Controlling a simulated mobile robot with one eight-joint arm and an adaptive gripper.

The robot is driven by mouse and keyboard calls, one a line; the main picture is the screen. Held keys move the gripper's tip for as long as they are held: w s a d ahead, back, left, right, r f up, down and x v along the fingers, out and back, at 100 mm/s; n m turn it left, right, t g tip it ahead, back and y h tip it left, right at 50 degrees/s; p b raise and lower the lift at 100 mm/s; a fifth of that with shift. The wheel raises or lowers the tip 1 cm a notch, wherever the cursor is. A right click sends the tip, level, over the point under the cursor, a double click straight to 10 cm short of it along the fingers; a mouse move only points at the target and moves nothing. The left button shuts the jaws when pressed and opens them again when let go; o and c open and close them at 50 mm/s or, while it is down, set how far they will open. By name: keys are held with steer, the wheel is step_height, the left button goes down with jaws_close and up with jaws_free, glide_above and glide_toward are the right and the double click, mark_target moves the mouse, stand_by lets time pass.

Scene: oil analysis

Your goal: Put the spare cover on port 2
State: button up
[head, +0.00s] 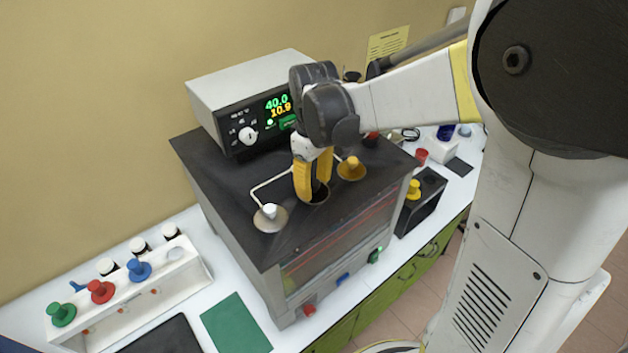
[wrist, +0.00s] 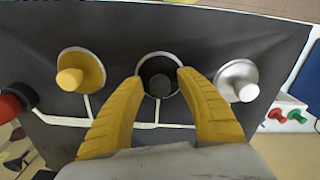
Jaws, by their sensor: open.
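In the wrist view, a dark round piece with a knob-like centre (wrist: 160,82) sits inside a pale ring on the black bath top (wrist: 205,45), between my fingertips. It looks like a black cover on the middle port, but I cannot tell how it is seated. My gripper (head: 316,192) is open, with its yellow fingers (wrist: 160,75) pointing down on either side of this piece. In the head view the fingers partly hide the port. An orange-yellow cover (head: 351,168) sits on one side of it and a white-knobbed cover (head: 270,215) on the other. Port numbers are not readable.
A controller box (head: 245,100) with a lit display stands behind the bath top. A white rack (head: 150,290) with green, red and blue knobs stands left. A black block (head: 422,205) with a yellow knob stands right. A green mat (head: 236,325) lies in front.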

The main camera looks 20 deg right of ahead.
step_height(320, 180, up, 12)
stand_by(0.4)
